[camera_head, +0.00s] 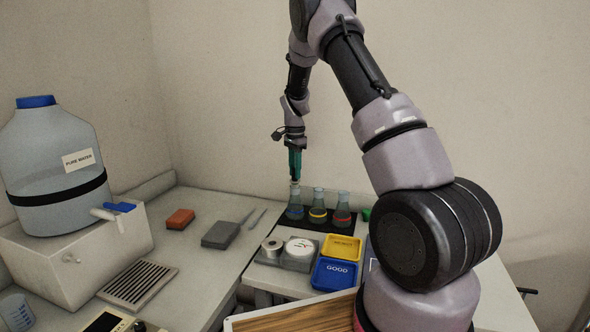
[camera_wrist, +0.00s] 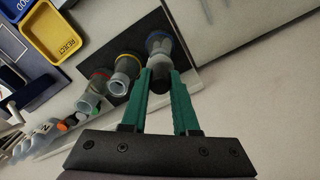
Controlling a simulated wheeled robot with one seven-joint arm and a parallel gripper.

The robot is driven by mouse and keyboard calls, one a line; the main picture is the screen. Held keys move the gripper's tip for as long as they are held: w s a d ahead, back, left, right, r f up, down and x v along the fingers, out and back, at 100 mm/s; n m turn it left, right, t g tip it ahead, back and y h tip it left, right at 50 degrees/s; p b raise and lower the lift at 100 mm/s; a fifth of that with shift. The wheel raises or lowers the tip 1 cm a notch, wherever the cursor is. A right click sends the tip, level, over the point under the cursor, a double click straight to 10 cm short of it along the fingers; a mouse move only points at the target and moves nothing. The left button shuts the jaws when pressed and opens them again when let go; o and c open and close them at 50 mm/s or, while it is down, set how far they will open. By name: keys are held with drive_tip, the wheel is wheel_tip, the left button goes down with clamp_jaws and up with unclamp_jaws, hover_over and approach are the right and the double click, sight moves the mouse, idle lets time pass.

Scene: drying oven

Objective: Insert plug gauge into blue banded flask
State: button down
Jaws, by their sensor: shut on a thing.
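My gripper (camera_head: 295,176) has teal fingers pointing down, directly over the blue banded flask (camera_head: 295,210). In the wrist view my gripper (camera_wrist: 160,84) is shut on the plug gauge (camera_wrist: 160,80), a dark cylinder between the fingertips. The blue banded flask (camera_wrist: 158,38) shows beyond it, roughly in line with the gauge. In the head view the fingertips are close to the flask's mouth. I cannot tell whether the gauge's lower end is inside the neck; the fingers partly hide it. The flask stands upright at the left end of the row.
A yellow banded flask (camera_head: 317,212) and a red banded flask (camera_head: 341,215) stand close on the right, on a black mat (camera_head: 309,225). In front are a yellow tray (camera_head: 341,248), a blue tray (camera_head: 334,273) and a dial instrument (camera_head: 299,248). A grey block (camera_head: 221,235) lies left.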

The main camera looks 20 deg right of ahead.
drive_tip(key=shift+f, duration=0.35)
drive_tip(key=c, duration=0.6)
unclamp_jaws()
drive_tip(key=o, duration=0.5)
drive_tip(key=shift+r, duration=4.05)
